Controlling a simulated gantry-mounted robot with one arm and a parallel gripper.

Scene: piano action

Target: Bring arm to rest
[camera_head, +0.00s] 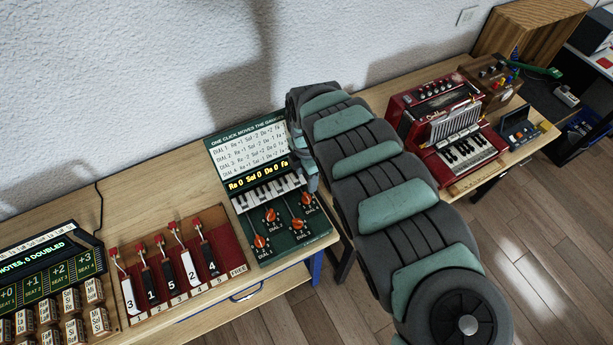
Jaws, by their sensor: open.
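My arm (388,200), grey with green pads, reaches from the lower right up to a bend near the wall. Its end hangs down from that bend, and my gripper (311,183) shows small and partly hidden beside the right edge of the dark green dial panel (290,240). The gripper is open and I see nothing held in it. It is close to the panel's small keyboard (268,192) and the rightmost orange dial (307,199); I cannot tell whether it touches either.
A red board with numbered levers (178,270) stands left of the panel. Note blocks (70,298) and a lit display (32,253) are at far left. A red accordion-like keyboard (447,125) and a wooden box (530,35) stand right. The floor (520,235) in front is clear.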

